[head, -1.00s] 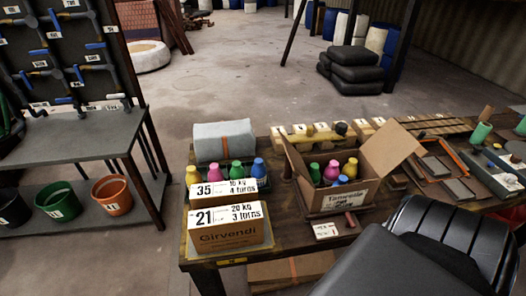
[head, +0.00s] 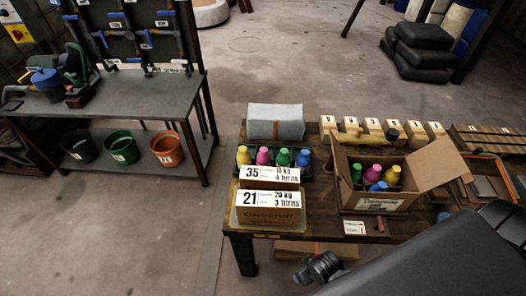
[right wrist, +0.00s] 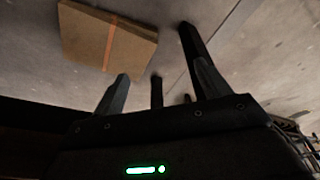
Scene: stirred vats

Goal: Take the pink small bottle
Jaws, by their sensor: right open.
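Another pink bottle (head: 377,172) is inside the open cardboard box (head: 372,203) with green, yellow and blue bottles. My right gripper (head: 318,268) shows at the table's front edge, below the bottles and apart from them. In the right wrist view its two fingers (right wrist: 154,52) are spread with nothing between them. My left gripper is in neither view.
A flat brown carton (right wrist: 108,36) lies below the table. Open floor lies left of the table.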

